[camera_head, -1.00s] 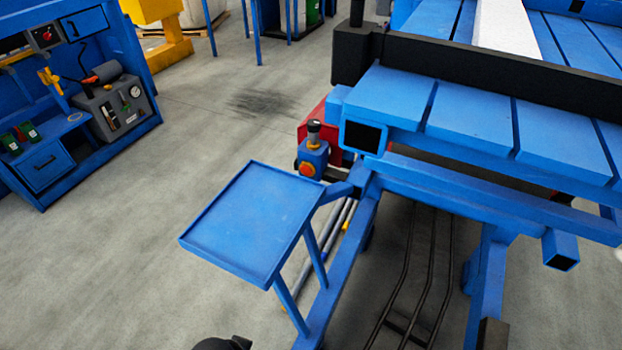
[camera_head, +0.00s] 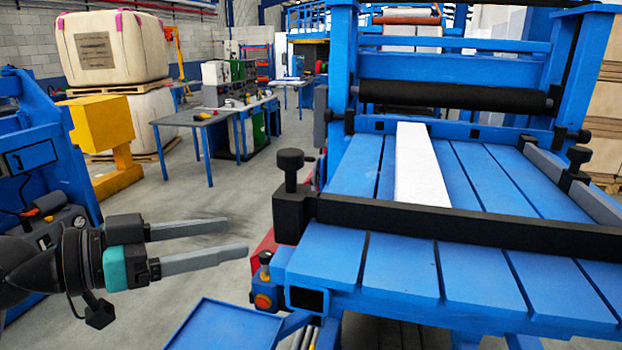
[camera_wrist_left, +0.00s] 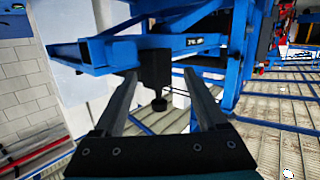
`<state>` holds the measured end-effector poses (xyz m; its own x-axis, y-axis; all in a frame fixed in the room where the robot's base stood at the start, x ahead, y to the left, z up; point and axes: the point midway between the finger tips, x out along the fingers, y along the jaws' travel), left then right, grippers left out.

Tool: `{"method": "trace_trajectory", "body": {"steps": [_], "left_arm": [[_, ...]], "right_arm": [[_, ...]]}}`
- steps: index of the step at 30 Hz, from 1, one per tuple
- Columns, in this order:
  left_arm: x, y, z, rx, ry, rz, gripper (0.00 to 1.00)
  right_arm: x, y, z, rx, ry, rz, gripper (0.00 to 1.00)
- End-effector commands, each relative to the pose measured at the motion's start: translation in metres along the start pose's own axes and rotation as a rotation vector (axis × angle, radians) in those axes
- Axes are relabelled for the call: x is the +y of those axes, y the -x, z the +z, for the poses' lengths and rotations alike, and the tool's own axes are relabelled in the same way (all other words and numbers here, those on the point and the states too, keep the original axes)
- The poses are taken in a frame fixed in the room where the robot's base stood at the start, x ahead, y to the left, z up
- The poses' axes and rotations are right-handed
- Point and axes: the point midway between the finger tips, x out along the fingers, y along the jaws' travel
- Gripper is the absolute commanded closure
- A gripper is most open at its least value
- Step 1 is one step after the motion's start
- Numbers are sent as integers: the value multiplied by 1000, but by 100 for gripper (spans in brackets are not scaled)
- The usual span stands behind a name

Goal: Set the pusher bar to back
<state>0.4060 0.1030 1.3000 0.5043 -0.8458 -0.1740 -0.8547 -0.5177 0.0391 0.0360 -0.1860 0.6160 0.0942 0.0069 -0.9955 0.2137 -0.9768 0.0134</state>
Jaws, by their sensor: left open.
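The pusher bar (camera_head: 470,232) is a long black bar lying across the blue slatted table (camera_head: 470,275) near its front edge. A black block with a round knob (camera_head: 290,165) stands at its left end. My left gripper (camera_head: 240,238) is open and empty, to the left of that block and apart from it, its fingers pointing right. In the left wrist view the black block and knob (camera_wrist_left: 157,80) show beyond and between the open fingers (camera_wrist_left: 160,105). My right gripper is not in view.
A white panel strip (camera_head: 420,165) lies on the table behind the bar. A black roller (camera_head: 450,97) spans the frame farther back.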

Motion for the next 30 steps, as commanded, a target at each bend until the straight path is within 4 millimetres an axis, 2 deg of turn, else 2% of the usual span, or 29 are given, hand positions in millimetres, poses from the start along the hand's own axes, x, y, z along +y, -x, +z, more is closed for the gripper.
{"method": "trace_trajectory", "body": {"steps": [1,3,6,10,13,20,30], "left_arm": [[-2,7,-23,44,-20,15,26],[-1,15,-48,96,-34,36,26],[0,24,-71,147,-46,57,26],[1,27,-83,174,-47,68,26],[2,22,-86,176,-46,71,26],[5,-9,-93,177,-44,73,26],[10,-75,-104,176,-44,73,26]], "right_arm": [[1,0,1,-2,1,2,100],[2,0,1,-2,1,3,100],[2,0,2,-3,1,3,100],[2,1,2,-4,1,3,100],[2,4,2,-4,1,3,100],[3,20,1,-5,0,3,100],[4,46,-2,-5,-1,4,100]]}}
